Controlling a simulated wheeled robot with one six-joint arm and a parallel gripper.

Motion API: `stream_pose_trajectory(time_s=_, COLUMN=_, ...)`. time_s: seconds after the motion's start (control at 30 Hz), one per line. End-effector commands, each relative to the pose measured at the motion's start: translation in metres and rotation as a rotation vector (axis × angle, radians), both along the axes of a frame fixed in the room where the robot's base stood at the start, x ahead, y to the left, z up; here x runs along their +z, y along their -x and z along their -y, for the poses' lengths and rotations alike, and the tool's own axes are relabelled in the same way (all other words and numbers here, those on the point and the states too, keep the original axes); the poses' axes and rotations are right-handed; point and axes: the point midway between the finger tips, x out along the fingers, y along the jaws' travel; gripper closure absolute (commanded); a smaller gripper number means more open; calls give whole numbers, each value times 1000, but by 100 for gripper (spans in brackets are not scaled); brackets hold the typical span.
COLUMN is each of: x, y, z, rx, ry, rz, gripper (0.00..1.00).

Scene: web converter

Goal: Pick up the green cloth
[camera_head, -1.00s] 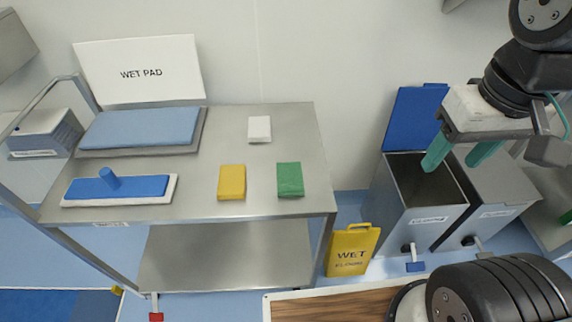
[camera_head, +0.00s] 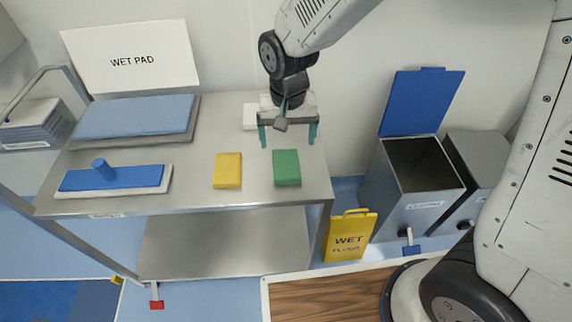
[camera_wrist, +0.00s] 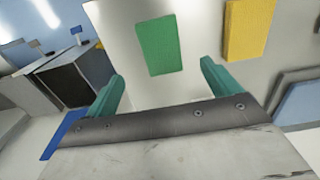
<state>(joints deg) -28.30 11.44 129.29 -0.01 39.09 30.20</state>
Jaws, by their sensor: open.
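The green cloth (camera_head: 286,168) lies folded flat on the right part of the steel cart top (camera_head: 200,195). It also shows in the wrist view (camera_wrist: 159,46), ahead of and between my fingers. My gripper (camera_head: 287,140) is open and empty, with its teal fingers spread above the cart, just behind the cloth in the head view. In the wrist view my gripper (camera_wrist: 158,88) has a finger on each side, and the cloth is apart from both.
A yellow cloth (camera_head: 228,170) lies left of the green one. A white cloth (camera_head: 249,116) is partly hidden behind my gripper. A blue pad mop (camera_head: 112,179) and blue pads (camera_head: 135,116) fill the cart's left. An open bin (camera_head: 413,185) and wet-floor sign (camera_head: 349,237) stand right.

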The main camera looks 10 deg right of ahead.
Motion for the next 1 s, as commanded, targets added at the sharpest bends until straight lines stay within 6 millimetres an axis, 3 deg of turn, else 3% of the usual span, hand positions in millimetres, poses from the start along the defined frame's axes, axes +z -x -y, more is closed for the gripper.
stream_pose_trajectory(time_s=0.17, x=-20, y=-1, z=-8, rx=-1, ry=3, rz=-5, gripper=11)
stream_pose_trajectory(time_s=0.63, x=-80, y=-1, z=-2, rx=-1, ry=3, rz=-5, gripper=11)
stream_pose_trajectory(time_s=0.97, x=-86, y=-1, z=-2, rx=-1, ry=2, rz=-3, gripper=11)
stream_pose_trajectory(time_s=1.0, x=-86, y=-1, z=-2, rx=-1, ry=2, rz=-3, gripper=22)
